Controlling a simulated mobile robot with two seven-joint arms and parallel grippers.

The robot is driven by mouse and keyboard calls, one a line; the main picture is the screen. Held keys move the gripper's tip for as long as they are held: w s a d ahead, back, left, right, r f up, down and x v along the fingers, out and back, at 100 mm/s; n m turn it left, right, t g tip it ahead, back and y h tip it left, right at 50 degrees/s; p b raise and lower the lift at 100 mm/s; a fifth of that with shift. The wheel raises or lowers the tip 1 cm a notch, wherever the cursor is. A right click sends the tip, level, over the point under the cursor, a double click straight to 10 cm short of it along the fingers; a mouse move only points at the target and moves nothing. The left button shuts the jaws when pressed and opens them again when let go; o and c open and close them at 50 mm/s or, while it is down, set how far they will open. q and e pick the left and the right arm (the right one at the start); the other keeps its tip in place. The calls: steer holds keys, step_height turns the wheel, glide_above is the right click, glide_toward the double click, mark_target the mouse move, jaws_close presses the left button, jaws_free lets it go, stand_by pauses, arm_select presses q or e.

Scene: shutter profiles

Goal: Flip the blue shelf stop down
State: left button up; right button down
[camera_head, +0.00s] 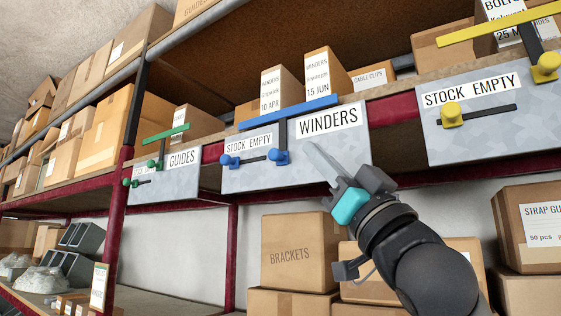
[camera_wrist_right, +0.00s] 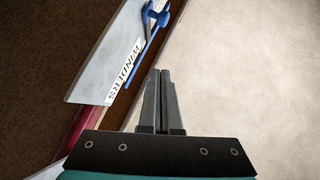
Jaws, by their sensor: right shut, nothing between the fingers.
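The blue shelf stop (camera_head: 289,113) is on the grey WINDERS panel (camera_head: 345,147). Its crossbar stands raised along the panel's top edge, in front of boxes, and its stem runs down to a blue pivot (camera_head: 280,157). In the right wrist view the stop (camera_wrist_right: 141,62) shows at upper left, beside the panel (camera_wrist_right: 92,75). My right gripper (camera_head: 313,147) is shut and empty, just in front of the lower right of the panel and below the crossbar. It also shows in the wrist view (camera_wrist_right: 162,72), apart from the stop. My left gripper is out of view.
A blue knob (camera_head: 229,160) sits at the left of a dark slot on the same panel. A green stop (camera_head: 166,133) is on the GUIDES panel at left, and a yellow stop (camera_head: 500,23) on the right panel.

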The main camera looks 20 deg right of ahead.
mark_target(278, 152)
steer(key=w+r+p, duration=0.1)
steer(key=w, duration=0.1)
steer(key=w+a+r+p, duration=0.1)
steer(key=w+r+p, duration=0.1)
steer(key=w+a+r+p, duration=0.1)
steer(key=w+p, duration=0.1)
steer(key=w, duration=0.1)
steer(key=shift+a+r, duration=0.1)
steer(key=shift+r, duration=0.3)
steer(key=shift+w+f, duration=0.3)
steer(key=shift+f, duration=0.3)
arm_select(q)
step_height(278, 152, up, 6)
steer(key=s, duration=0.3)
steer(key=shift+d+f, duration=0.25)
arm_select(e)
steer(key=shift+a, duration=0.1)
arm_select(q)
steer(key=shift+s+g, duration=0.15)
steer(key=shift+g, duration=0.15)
arm_select(e)
steer(key=shift+w+f+b, duration=0.15)
steer(key=shift+f+b, duration=0.4)
steer(key=shift+f, duration=0.5)
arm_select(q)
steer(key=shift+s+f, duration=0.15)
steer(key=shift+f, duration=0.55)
